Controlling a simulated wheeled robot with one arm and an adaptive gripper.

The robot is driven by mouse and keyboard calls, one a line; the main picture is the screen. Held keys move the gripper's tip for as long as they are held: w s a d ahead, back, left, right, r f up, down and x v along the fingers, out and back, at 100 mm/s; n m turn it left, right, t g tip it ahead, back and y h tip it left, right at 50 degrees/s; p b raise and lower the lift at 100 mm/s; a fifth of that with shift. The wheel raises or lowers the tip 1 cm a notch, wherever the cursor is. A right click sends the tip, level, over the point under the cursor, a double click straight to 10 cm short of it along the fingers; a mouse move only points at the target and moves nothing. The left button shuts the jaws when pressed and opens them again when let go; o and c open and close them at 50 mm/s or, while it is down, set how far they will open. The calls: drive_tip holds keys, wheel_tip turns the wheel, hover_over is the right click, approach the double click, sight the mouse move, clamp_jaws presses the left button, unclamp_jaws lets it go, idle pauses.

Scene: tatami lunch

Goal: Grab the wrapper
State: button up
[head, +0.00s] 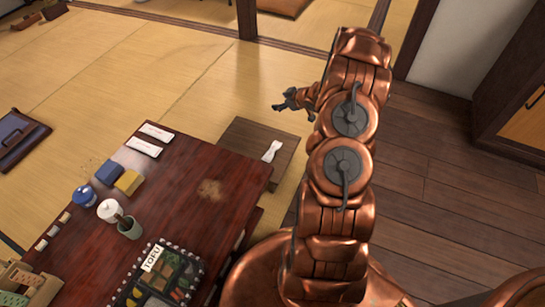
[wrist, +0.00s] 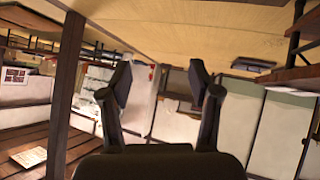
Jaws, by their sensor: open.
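A small white crumpled piece (head: 272,150), which looks like the wrapper, lies on a low dark wooden board (head: 240,140) beside the table, at the middle of the head view. My gripper (head: 284,104) is above and beyond it in the picture, apart from it. In the wrist view my gripper (wrist: 160,84) has its two fingers spread wide with nothing between them. The wrapper is not recognisable in the wrist view, which looks across the room at a tilt.
The dark table (head: 210,170) holds two white paper packets (head: 157,132), a blue lidded pot (head: 84,196), a white jar (head: 109,210), blue and yellow blocks (head: 128,182), and a bento box (head: 160,280). Tatami (head: 170,70) is open behind; a wooden post (head: 245,18) stands further back.

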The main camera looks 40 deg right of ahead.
drive_tip(key=s+f+y+b, duration=0.2)
drive_tip(key=s+f+b, duration=0.15)
drive_tip(key=f, duration=0.75)
drive_tip(key=t+y+b, duration=0.2)
drive_tip(key=y+b, duration=0.1)
drive_tip(key=b, duration=0.1)
approach(272, 148)
drive_tip(key=shift+w+a+f+n, duration=0.15)
drive_tip(key=shift+w+a+n, duration=0.05)
drive_tip(key=shift+w, duration=0.4)
drive_tip(key=shift+w+a+f+n, duration=0.15)
drive_tip(key=shift+w+a+n, duration=0.05)
drive_tip(key=shift+w, duration=0.4)
drive_tip(key=shift+f+b+x, duration=0.15)
drive_tip(key=shift+b+x, duration=0.95)
drive_tip(key=shift+x, duration=0.6)
drive_tip(key=shift+f+b+x, duration=0.15)
drive_tip(key=shift+b+x, duration=0.95)
drive_tip(key=shift+x, duration=0.65)
drive_tip(key=shift+w+a, duration=0.15)
drive_tip(key=shift+a, duration=0.1)
drive_tip(key=shift+c, duration=0.2)
drive_tip(key=c, duration=0.8)
drive_tip(key=shift+o, duration=0.2)
